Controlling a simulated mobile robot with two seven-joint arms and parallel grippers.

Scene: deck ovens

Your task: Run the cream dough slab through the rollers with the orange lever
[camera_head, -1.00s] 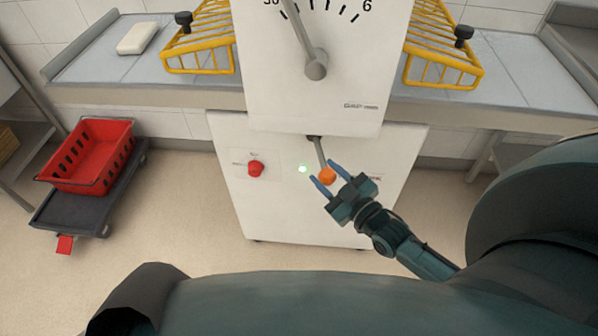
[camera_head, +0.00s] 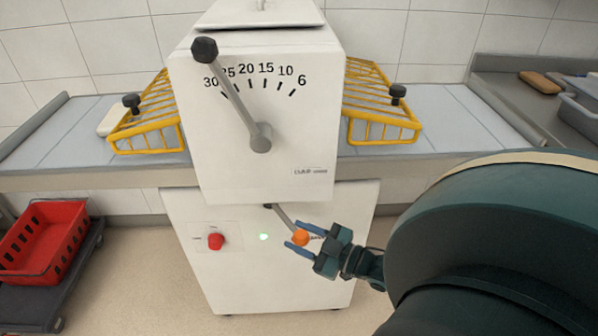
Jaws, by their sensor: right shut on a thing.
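The orange lever (camera_head: 300,237) is a ball knob on a short grey rod on the lower front of the white dough sheeter (camera_head: 255,150). My right gripper (camera_head: 299,236) is at the knob, with its blue fingers on either side, shut on it. The cream dough slab (camera_head: 113,118) lies on the left belt (camera_head: 85,125), partly hidden behind the left yellow guard. The rollers are hidden inside the machine. My left gripper is out of view.
Yellow wire guards flank the machine, left (camera_head: 150,112) and right (camera_head: 378,105). A long black-knobbed handle (camera_head: 232,97) points near 30 on the dial. A red button (camera_head: 215,241) and a lit green one (camera_head: 264,237) are on the front. A red crate (camera_head: 45,240) sits on a cart at left.

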